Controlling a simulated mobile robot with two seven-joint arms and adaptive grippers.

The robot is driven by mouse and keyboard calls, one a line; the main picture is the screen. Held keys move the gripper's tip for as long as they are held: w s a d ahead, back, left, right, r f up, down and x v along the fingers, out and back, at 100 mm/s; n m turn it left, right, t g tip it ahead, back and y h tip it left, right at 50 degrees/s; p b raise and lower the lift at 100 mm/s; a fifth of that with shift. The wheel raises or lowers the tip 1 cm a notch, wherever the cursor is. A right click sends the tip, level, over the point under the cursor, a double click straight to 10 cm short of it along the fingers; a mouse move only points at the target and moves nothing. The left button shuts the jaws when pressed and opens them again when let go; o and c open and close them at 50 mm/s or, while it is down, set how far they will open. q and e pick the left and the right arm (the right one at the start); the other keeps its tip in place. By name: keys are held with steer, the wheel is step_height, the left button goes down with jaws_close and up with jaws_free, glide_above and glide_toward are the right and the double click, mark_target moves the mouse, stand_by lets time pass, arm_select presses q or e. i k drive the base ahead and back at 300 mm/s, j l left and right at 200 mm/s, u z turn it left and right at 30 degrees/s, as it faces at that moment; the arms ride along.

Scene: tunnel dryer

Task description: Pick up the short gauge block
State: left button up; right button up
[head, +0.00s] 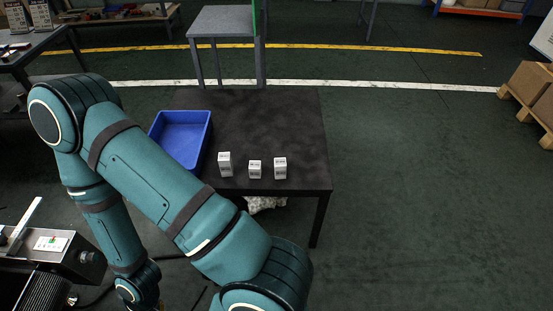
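Three small white blocks with dark markings stand upright in a row near the front edge of the dark table (270,125). The middle block (254,170) is the shortest and looks like the short gauge block. A taller left block (224,165) and a taller right block (280,168) stand on either side, with gaps between them. All three stand free, with nothing touching them. My teal arm crosses the lower left of the head view, and its wrist leaves the frame at the bottom. Neither gripper shows.
An open blue bin (207,135) sits on the table's left side, partly behind my arm. A machine (50,255) is at the lower left. Boxes on a pallet (528,85) stand far right. The floor right of the table is clear.

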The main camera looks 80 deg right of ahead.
mark_target(255, 168)
steer(key=z, duration=1.6)
steer(key=i+l+z, duration=0.5)
steer(key=i, duration=0.2)
